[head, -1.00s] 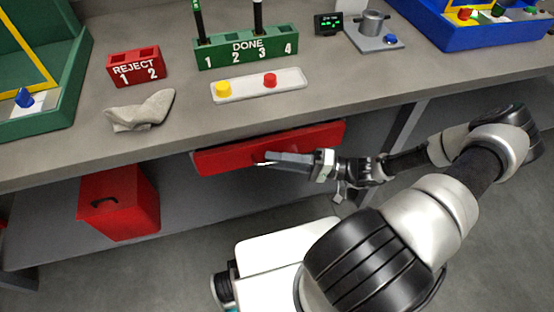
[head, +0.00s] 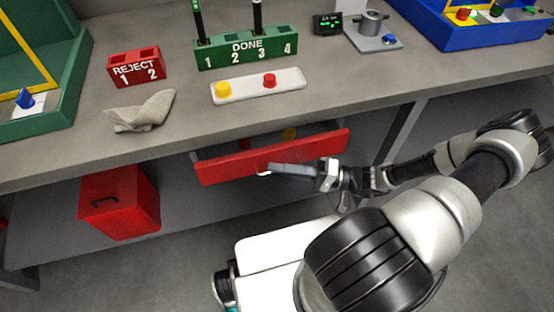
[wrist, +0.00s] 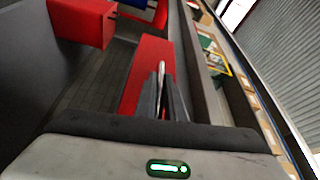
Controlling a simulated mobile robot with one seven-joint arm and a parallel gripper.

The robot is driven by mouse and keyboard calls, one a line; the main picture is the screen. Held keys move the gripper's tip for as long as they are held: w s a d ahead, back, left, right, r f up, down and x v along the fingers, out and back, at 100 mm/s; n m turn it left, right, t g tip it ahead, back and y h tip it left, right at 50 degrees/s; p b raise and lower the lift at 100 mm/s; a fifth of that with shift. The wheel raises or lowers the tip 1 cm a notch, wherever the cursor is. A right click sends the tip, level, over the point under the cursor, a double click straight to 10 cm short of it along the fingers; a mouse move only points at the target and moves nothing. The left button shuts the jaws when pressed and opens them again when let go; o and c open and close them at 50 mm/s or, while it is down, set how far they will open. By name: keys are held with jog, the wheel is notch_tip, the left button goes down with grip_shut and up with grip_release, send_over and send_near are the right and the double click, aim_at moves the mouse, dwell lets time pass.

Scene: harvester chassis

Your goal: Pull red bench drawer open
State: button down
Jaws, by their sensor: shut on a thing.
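The red bench drawer (head: 225,168) hangs under the grey workbench and stands partly open. Its dark inside shows behind the front, with a small red thing (head: 245,143) and a yellow thing (head: 289,133) in it. My gripper (head: 268,170) is at the middle of the drawer front, its fingers shut on the drawer handle (head: 263,173), of which only a pale bit shows. In the wrist view the red drawer front (wrist: 150,62) lies ahead of the fingers, with the handle (wrist: 161,75) a pale bar between them.
The benchtop holds a grey cloth (head: 140,112), a red REJECT rack (head: 136,70), a green DONE rack (head: 247,48) and a white tray with two buttons (head: 292,82). A bench leg (head: 402,130) stands right of the drawer.

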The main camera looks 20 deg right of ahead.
jog(key=s+p, duration=0.1)
jog(key=s, duration=1.8)
jog(key=shift+s, duration=0.2)
jog(key=c, duration=1.8)
grip_release()
jog(key=shift+c, duration=0.2)
jog(key=shift+d, duration=0.15)
jog(key=v, duration=1.7)
jog(key=shift+s+d+f, duration=0.1)
